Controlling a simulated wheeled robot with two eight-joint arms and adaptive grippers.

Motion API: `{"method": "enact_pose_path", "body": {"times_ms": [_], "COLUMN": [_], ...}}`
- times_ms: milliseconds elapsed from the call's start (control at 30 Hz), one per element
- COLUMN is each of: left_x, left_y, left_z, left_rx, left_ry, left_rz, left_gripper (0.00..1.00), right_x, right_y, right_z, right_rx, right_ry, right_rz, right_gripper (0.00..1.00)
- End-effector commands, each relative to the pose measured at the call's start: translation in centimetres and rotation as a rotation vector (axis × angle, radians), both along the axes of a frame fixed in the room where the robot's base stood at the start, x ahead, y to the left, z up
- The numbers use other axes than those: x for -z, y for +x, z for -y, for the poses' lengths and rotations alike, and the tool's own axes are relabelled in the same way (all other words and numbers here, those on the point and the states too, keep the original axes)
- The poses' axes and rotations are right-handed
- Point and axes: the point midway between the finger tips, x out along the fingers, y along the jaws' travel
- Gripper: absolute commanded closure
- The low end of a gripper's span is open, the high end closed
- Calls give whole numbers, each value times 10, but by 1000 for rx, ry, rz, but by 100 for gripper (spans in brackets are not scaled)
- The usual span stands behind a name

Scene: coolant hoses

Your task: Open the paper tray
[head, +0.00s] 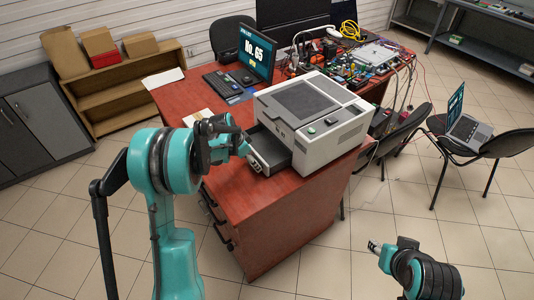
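The white and grey printer (318,118) stands on the red-brown desk. Its paper tray (268,153) sticks out of the printer's lower left side, with its dark inside showing from above. My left gripper (246,146) is at the tray's outer left end, very close to it. I cannot tell whether it touches the tray, and its fingers are too small and partly hidden to judge. My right gripper (375,247) is low at the lower right, over the floor and away from the desk. Its fingers are too small to judge.
A monitor (257,53) and a keyboard (222,85) are on the desk behind the printer. Electronics boards and cables (355,62) cover the desk's far right. A chair with a laptop (467,130) stands at the right. The floor in front is clear.

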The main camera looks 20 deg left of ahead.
Motion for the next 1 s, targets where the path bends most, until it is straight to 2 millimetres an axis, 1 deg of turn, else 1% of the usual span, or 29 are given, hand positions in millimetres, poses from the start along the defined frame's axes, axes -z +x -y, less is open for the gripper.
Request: {"method": "enact_pose_path", "body": {"times_ms": [33, 200, 400, 600, 967, 1000], "left_x": [0, 0, 0, 0, 0, 0], "left_y": [-13, -48, -75, -87, -89, -89], "left_z": [-11, -37, -59, -68, -69, -69], "left_rx": [-5, -4, -3, -1, 1, 0], "left_ry": [1, 0, 0, 0, -1, 0], "left_rz": [-1, -1, -1, -2, -2, -1], "left_gripper": [92, 92, 92, 92, 92, 35], "right_x": [0, 1, 1, 1, 1, 1], "right_y": [0, 0, 0, 0, 0, 0], "right_z": [0, 0, 0, 0, 0, 0], "right_rx": [0, 0, 0, 0, 0, 0], "right_ry": [0, 0, 0, 0, 0, 0], "right_rz": [0, 0, 0, 0, 0, 0], "right_gripper": [60, 60, 60, 60, 60, 60]}}
